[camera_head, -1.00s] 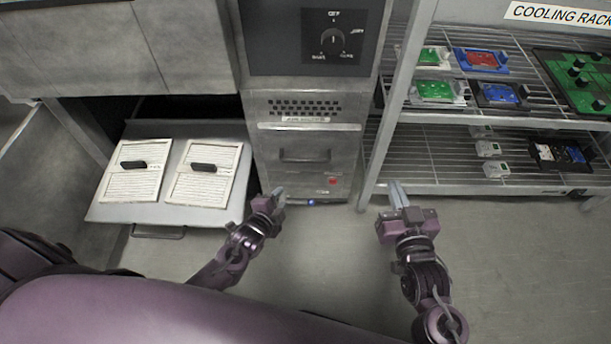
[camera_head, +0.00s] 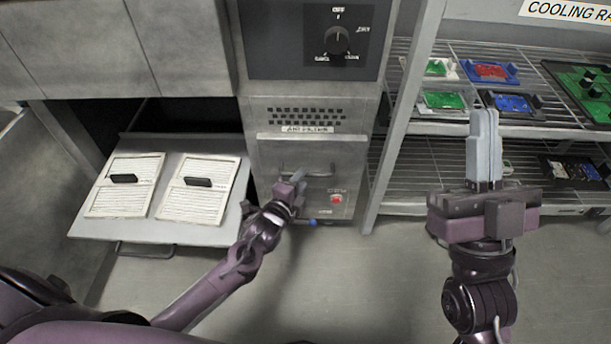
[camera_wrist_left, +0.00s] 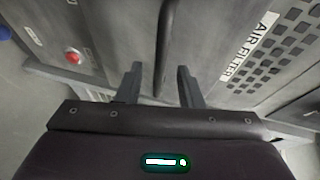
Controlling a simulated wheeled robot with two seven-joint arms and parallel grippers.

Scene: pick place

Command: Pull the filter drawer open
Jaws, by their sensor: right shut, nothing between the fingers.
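The filter drawer (camera_head: 280,155) is a grey metal front in the middle cabinet, below the vent slots and the AIR FILTER label (camera_head: 307,129). It looks closed. Its bar handle (camera_head: 318,173) is partly hidden by my left gripper (camera_head: 309,178). In the left wrist view the handle (camera_wrist_left: 166,45) runs between the two spread fingers of my left gripper (camera_wrist_left: 158,80), with gaps on both sides. My right gripper (camera_head: 484,120) is shut and empty, raised in front of the rack.
A red button (camera_head: 336,199) is on the cabinet's lower right. At left, a pulled-out tray (camera_head: 120,232) holds two white filter panels (camera_head: 125,178) with black grips. A wire cooling rack (camera_head: 420,165) with circuit boards stands at right. The floor between my arms is clear.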

